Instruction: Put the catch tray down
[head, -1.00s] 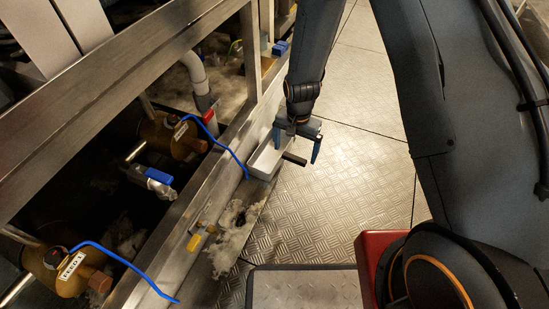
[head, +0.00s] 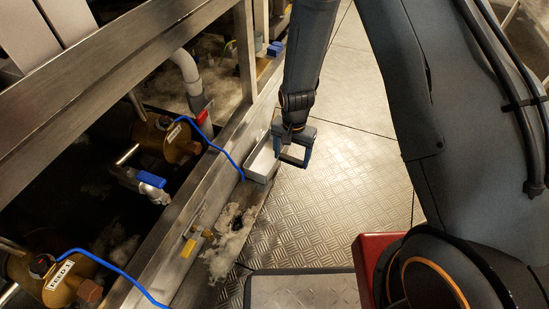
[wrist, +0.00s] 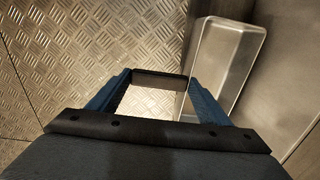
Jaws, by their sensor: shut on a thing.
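The catch tray (head: 262,165) is a pale, shallow, oblong tray low beside the steel frame, close to the metal floor. I cannot tell for sure whether it touches the floor. It also shows in the wrist view (wrist: 226,55), right of the fingers. My gripper (head: 292,161) points down at the tray's right side. Its blue fingers (wrist: 158,74) are shut on the tray's dark handle, which spans between the fingertips. The gripper and arm hide part of the tray's far end.
The steel frame (head: 205,185) runs along the left, with brass fittings, a blue-handled valve (head: 151,179) and blue tubing (head: 225,152). Pale fluffy debris (head: 230,242) lies on the floor nearer me. The chequered floor (head: 345,200) to the right is clear.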

